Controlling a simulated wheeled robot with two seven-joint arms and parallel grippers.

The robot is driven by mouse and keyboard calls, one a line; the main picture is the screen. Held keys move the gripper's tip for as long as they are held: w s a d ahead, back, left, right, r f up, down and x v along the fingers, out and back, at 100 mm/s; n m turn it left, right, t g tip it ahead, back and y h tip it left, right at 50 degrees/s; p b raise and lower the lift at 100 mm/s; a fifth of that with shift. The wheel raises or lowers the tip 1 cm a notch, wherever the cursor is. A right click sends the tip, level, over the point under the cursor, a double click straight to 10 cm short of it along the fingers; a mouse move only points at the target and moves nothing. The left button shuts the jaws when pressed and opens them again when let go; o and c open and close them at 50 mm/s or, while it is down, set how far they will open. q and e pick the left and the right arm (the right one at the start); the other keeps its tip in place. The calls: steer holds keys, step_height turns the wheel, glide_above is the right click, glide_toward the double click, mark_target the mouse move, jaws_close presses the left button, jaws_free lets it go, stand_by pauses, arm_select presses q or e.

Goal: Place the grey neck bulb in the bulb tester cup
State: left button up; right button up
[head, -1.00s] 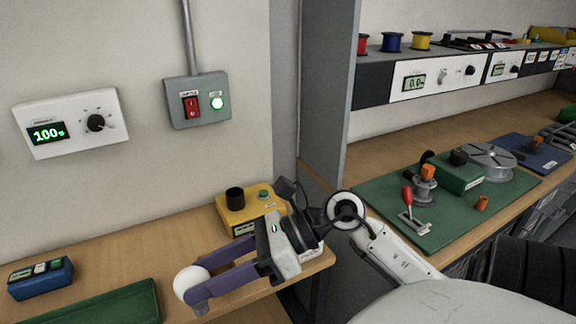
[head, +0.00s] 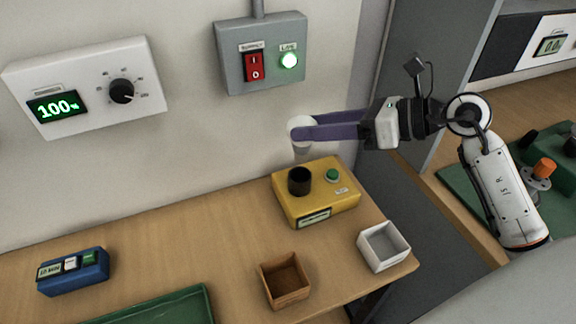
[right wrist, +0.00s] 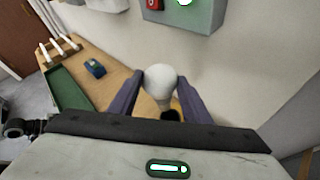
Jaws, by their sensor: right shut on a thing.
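My right gripper (head: 301,130) is shut on the bulb (head: 301,123), a white globe with a grey neck pointing down. The bulb also shows between the purple fingers in the right wrist view (right wrist: 161,80). The yellow bulb tester (head: 330,205) stands on the bench, with a black cup (head: 299,181) and a green button on top. In the head view the bulb's neck is above the cup, apart from it. In the right wrist view the dark cup (right wrist: 170,114) is partly hidden behind the bulb. My left gripper is not in view.
A white open box (head: 383,262) and a brown open box (head: 270,284) stand in front of the tester. A green tray (head: 185,305) and a blue meter (head: 72,272) are further left. A grey switch box (head: 262,90) is on the wall above.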

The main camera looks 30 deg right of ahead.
steer(key=shift+w+d+f, duration=0.15)
steer(key=shift+w+f, duration=0.45)
steer(key=shift+f, duration=0.15)
steer(key=f, duration=0.7)
steer(key=shift+s+f, duration=0.25)
steer(key=shift+f, duration=0.2)
steer(key=shift+f, duration=0.1)
steer(key=shift+f, duration=0.2)
steer(key=o, duration=1.1)
steer(key=shift+r, duration=0.1)
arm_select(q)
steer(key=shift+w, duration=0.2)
